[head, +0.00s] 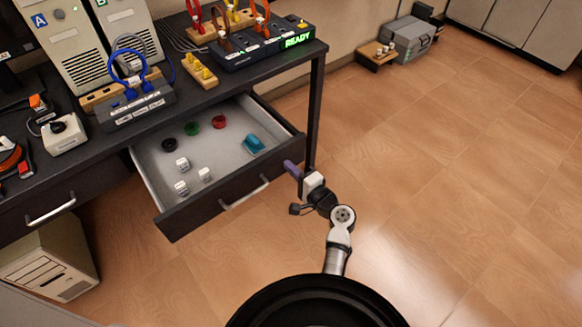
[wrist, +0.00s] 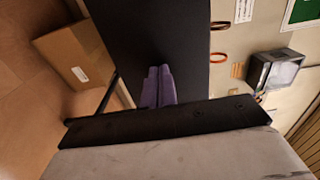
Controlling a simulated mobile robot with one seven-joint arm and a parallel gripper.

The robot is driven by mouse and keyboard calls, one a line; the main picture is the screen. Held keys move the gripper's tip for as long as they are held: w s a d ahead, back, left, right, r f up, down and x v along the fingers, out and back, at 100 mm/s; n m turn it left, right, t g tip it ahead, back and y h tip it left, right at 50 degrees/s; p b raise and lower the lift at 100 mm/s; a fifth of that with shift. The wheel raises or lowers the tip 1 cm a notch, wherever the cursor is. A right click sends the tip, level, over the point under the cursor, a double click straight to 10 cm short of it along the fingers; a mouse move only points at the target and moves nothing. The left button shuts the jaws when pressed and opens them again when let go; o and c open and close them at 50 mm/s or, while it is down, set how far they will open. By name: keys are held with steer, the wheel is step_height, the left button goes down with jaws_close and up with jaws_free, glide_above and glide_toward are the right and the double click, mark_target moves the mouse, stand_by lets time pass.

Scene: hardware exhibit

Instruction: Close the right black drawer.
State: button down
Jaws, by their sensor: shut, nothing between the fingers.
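The right black drawer (head: 225,190) is pulled out from under the black desk in the head view. Its light inside holds white dice-like cubes, a blue item (head: 254,145), and black, green and red round pieces. A silver bar handle (head: 245,192) is on its front. My gripper (head: 290,167), with purple fingers, is at the right end of the drawer front, close to its corner. I cannot tell whether it touches. In the wrist view, the purple fingers (wrist: 158,72) are together and empty, in front of a dark panel.
The black desk (head: 205,100) carries several devices and plug boards above the drawer. A desk leg (head: 316,115) stands just behind my gripper. A left drawer (head: 50,208) with a handle is shut. A cardboard box (wrist: 75,50) shows in the wrist view. Tiled floor to the right is open.

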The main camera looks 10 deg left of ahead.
mark_target(239, 122)
steer(key=b+x, duration=1)
steer(key=x, duration=1.8)
steer(key=shift+f+b, duration=0.1)
steer(key=shift+b, duration=0.3)
steer(key=shift+w+a, duration=0.2)
steer(key=shift+a, duration=0.05)
steer(key=shift+w+r, duration=0.15)
steer(key=shift+r, duration=0.35)
steer(key=shift+a, duration=0.1)
